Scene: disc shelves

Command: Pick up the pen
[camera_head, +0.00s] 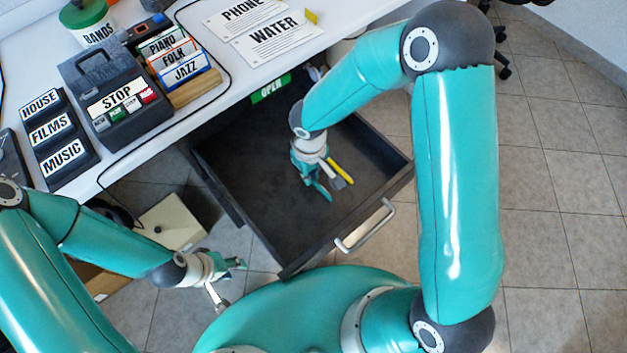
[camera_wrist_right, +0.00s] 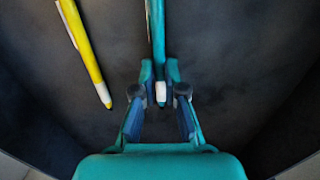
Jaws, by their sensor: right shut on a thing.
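A teal pen (camera_wrist_right: 157,45) with a white band near its end lies between the fingers of my right gripper (camera_wrist_right: 160,78), which is shut on it. A yellow pen (camera_wrist_right: 84,52) with a white part lies to the left of it in the wrist view, apart from the fingers. In the head view the yellow pen (camera_head: 341,171) is just right of my right gripper (camera_head: 323,183), low inside the open drawer (camera_head: 240,185). My left gripper (camera_head: 230,283) is open and empty, outside the drawer at its lower left.
The drawer front has a metal handle (camera_head: 365,226). The white desk (camera_head: 222,103) holds a STOP machine (camera_head: 115,100), label blocks (camera_head: 50,140), a JAZZ/FOLK/PIANO rack (camera_head: 190,85), papers (camera_head: 262,30) and a BANDS jar (camera_head: 90,20).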

